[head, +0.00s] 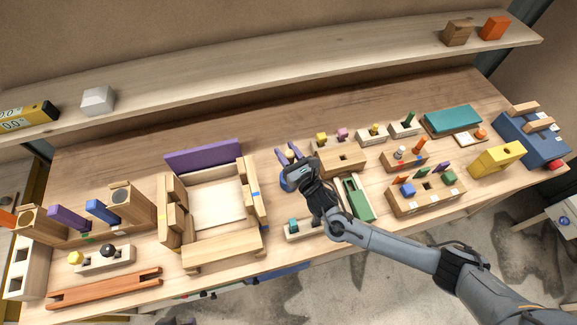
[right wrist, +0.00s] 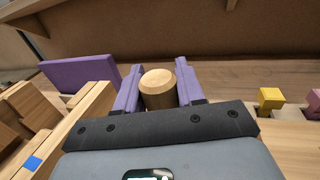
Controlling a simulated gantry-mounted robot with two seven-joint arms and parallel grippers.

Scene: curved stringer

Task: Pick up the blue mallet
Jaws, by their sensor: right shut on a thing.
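The blue mallet shows in the head view as a blue head (head: 285,184), partly hidden behind my right gripper. A round wooden handle (right wrist: 158,88) stands between the fingers in the right wrist view. My right gripper (head: 289,153) has purple fingers, one on each side of the handle, and is shut on it; it also shows in the right wrist view (right wrist: 156,92). I cannot tell whether the mallet head touches the table. My left gripper is not in view.
A wooden frame (head: 215,247) with a purple back panel (head: 204,156) stands just left of the mallet. A green-topped block (head: 357,198) and peg blocks (head: 425,197) stand to the right. A long shelf (head: 270,70) runs behind the table. Free tabletop shows behind the gripper.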

